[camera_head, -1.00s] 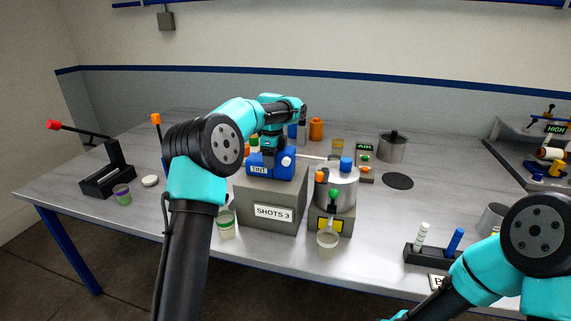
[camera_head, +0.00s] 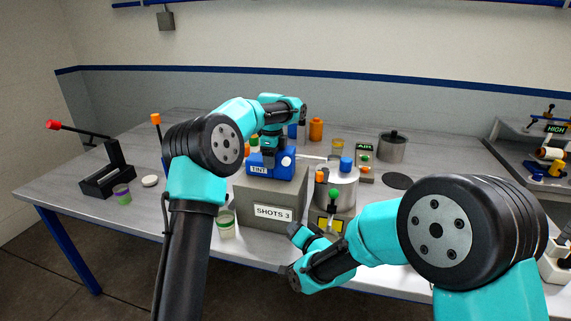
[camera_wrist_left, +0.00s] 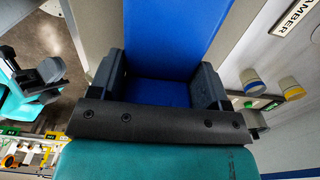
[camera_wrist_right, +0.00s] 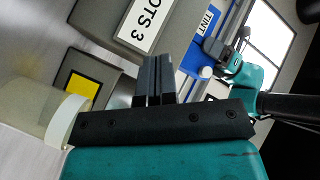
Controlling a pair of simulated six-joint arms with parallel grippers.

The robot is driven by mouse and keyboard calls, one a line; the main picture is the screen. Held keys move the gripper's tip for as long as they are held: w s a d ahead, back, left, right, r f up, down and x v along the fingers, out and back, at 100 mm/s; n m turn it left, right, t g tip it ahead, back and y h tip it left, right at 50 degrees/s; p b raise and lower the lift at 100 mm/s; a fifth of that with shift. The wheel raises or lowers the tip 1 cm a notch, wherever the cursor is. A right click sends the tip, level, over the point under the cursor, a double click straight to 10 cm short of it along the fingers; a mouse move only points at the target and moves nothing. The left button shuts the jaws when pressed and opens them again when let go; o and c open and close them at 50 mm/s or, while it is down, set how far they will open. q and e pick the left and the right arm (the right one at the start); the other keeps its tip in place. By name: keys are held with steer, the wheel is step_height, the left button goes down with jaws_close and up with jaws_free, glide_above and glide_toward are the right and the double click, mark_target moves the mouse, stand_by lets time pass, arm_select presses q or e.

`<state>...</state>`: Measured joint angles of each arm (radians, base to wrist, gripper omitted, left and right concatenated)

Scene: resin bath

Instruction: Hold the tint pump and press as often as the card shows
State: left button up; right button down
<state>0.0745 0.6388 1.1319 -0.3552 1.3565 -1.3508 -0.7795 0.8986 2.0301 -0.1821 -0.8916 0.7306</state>
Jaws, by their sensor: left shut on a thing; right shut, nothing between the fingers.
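The blue tint pump (camera_head: 258,170) with its TINT label and round white button (camera_head: 287,161) sits on a grey box (camera_head: 290,190). The card (camera_head: 272,213) on the box front reads SHOTS 3. My left gripper (camera_head: 270,152) is shut on the pump from above; the blue body (camera_wrist_left: 160,93) lies between its fingers in the left wrist view. My right gripper (camera_head: 298,231) is low in front of the box's right front corner, away from the pump. Its fingers (camera_wrist_right: 153,78) are shut and empty in the right wrist view, where the white button (camera_wrist_right: 205,72) shows beyond them.
A clear cup (camera_wrist_right: 62,122) is close beside my right gripper. A green-banded cup (camera_head: 226,222) stands left of the box front. A black lever stand (camera_head: 106,172) is far left.

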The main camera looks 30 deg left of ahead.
mark_target(286, 162)
steer(key=a+r+t+y, duration=0.1)
steer(key=a+r, duration=0.2)
steer(key=r, duration=0.3)
steer(key=a+r+m+t+y, duration=0.1)
steer(key=a+r+y, duration=0.1)
steer(key=a+r, duration=0.2)
step_height(286, 162, up, 2)
steer(key=shift+w+r+t+y, duration=0.1)
steer(key=shift+w+t+y, duration=0.05)
steer(key=shift+t+y, duration=0.2)
steer(key=shift+w+a, duration=0.35)
steer(key=shift+w, duration=1.1)
steer(key=shift+w+a, duration=0.3)
steer(key=shift+w, duration=1.1)
steer(key=shift+w+a, duration=0.35)
steer(key=shift+w, duration=1.1)
steer(key=shift+w, duration=0.1)
steer(key=shift+w+a, duration=0.1)
steer(key=shift+w, duration=0.2)
steer(key=shift+w+a, duration=0.1)
steer(key=shift+w, duration=0.4)
steer(key=shift+s+d, duration=0.2)
steer(key=shift+s, duration=0.7)
